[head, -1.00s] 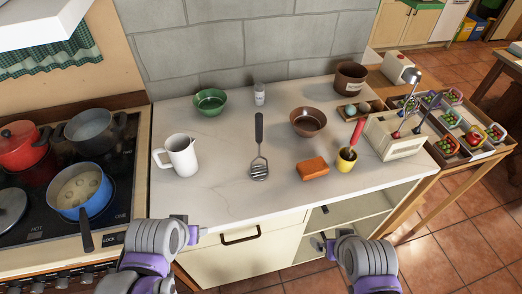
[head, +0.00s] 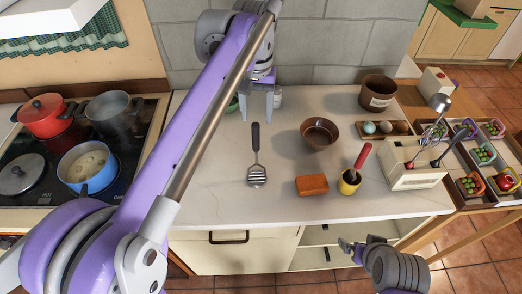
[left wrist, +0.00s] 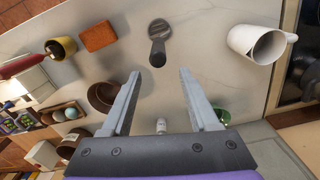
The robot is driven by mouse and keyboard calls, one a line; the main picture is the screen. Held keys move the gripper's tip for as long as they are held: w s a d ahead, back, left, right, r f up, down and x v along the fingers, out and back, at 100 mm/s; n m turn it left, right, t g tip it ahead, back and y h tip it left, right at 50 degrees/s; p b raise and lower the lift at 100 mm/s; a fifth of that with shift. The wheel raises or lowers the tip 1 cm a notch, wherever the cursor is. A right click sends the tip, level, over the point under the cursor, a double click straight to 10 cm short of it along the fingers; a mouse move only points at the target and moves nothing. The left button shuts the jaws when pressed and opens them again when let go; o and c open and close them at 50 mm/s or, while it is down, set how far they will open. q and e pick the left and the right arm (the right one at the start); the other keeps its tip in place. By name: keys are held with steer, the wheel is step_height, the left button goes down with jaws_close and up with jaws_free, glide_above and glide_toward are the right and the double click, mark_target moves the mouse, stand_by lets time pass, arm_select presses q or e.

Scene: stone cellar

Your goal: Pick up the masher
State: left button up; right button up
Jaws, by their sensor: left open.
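The masher (head: 256,152) lies on the pale countertop, its black handle toward the wall and its slotted metal head toward the front edge. In the left wrist view the masher (left wrist: 159,42) shows foreshortened, beyond the fingertips and between their lines. My left gripper (head: 257,117) is open and empty, fingers pointing down, near the handle end in the head view. Its two spread fingers (left wrist: 159,74) show in the left wrist view, apart from the masher. My right gripper (head: 347,246) is low in front of the counter, and its jaw state is unclear.
A brown bowl (head: 320,134), orange block (head: 312,185) and yellow cup (head: 349,182) stand right of the masher. A white pitcher (left wrist: 252,42) stands to its other side, hidden by my left arm in the head view. The stove holds several pots.

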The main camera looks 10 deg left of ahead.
mark_target(256, 144)
arm_select(q)
steer(key=f, duration=0.1)
steer(key=s+f, duration=0.2)
steer(key=shift+d+f, duration=0.1)
steer(key=shift+f, duration=3.1)
jaws_close()
